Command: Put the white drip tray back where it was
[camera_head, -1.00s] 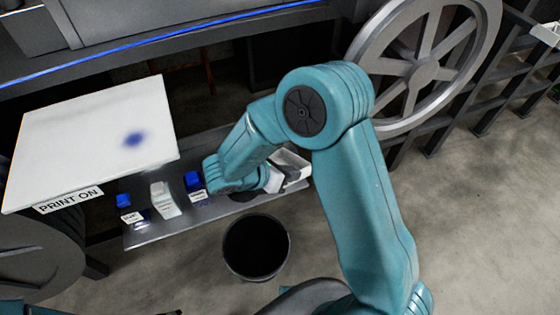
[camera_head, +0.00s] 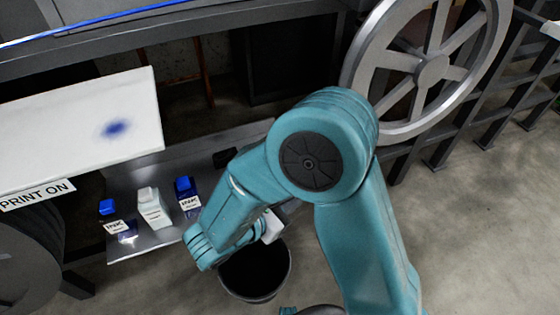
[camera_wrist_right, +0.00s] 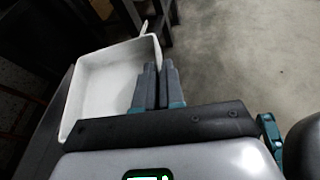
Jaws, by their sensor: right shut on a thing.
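The white drip tray (camera_wrist_right: 105,95) shows in the wrist view as an empty, shallow tray with raised walls. My right gripper (camera_wrist_right: 157,72) is shut on the tray's wall at its right side. In the head view only a small white part of the tray (camera_head: 272,227) shows past my right arm, above the far rim of a black bucket (camera_head: 235,277). My right arm hides the gripper and most of the tray there. My left gripper is not in view.
A metal shelf (camera_head: 130,243) carries two blue ink bottles (camera_head: 108,207) (camera_head: 184,187) and a white bottle (camera_head: 150,203). A dark object (camera_head: 225,158) sits at the shelf's back. A white board (camera_head: 60,130) overhangs on the left. A large spoked wheel (camera_head: 432,68) stands behind my arm.

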